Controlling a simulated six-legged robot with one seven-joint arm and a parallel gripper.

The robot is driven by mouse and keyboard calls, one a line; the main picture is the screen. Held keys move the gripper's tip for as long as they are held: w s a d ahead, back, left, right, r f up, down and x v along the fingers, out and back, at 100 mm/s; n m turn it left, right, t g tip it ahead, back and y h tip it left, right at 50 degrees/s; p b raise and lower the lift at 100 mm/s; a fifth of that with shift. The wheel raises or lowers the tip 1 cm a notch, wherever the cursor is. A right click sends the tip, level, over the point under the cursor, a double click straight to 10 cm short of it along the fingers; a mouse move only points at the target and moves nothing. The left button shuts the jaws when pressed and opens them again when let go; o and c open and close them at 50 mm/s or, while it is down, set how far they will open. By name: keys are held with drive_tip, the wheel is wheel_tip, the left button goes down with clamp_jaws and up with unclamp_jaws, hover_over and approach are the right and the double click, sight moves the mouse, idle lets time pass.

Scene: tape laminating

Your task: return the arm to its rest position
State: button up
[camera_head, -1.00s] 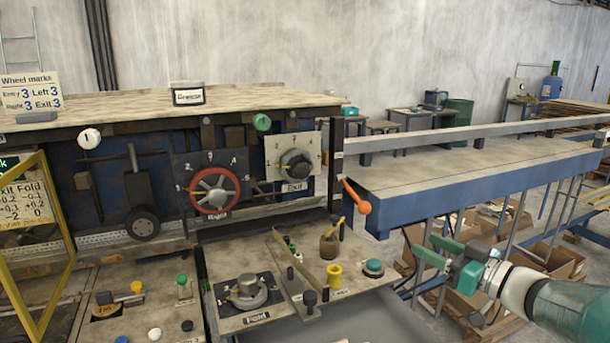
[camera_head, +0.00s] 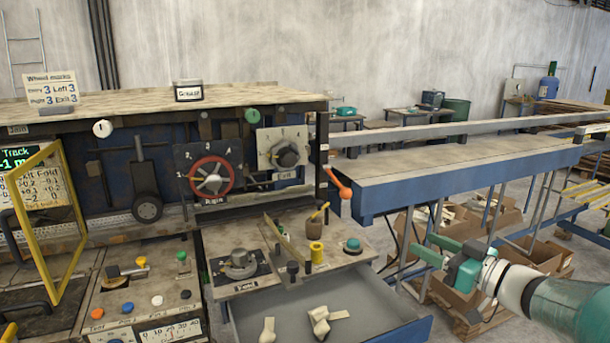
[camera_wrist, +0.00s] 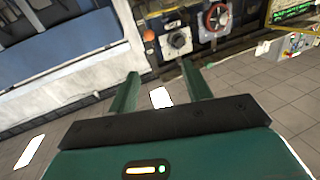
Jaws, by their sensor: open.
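My gripper (camera_head: 428,249) is at the lower right of the head view, on my green and white arm, to the right of the machine's control shelf. Its two green fingers are apart with nothing between them. In the wrist view the open fingers (camera_wrist: 158,92) point toward the floor and the machine front, with the red-rimmed dial (camera_wrist: 216,17) and the exit dial (camera_wrist: 179,41) beyond them. No object is held.
The laminating machine (camera_head: 100,180) stands at the left, with an orange-knobbed lever (camera_head: 345,193) at its right end. An open drawer (camera_head: 385,315) holds pale pieces. A long blue-edged table (camera_head: 450,180) and cardboard boxes (camera_head: 545,256) are behind my gripper.

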drive_tip(key=s+a+f+m+g+h, duration=0.1)
drive_tip(key=s+a+f+g, duration=0.25)
drive_tip(key=s+a, duration=0.25)
drive_tip(key=s+a+f+m+g+h, duration=0.1)
drive_tip(key=s+a+f+g, duration=0.1)
drive_tip(key=s+a+g, duration=0.4)
drive_tip(key=s+d+f+m+h, duration=0.1)
drive_tip(key=s+f+m+h, duration=0.1)
drive_tip(key=s+h, duration=0.2)
drive_tip(key=s+d+f+m+h, duration=0.1)
drive_tip(key=s+f+m+h, duration=0.1)
drive_tip(key=s+h, duration=0.3)
drive_tip(key=shift+s+d+f+m+t, duration=0.2)
drive_tip(key=shift+s+m+t, duration=0.3)
drive_tip(key=shift+s, duration=0.7)
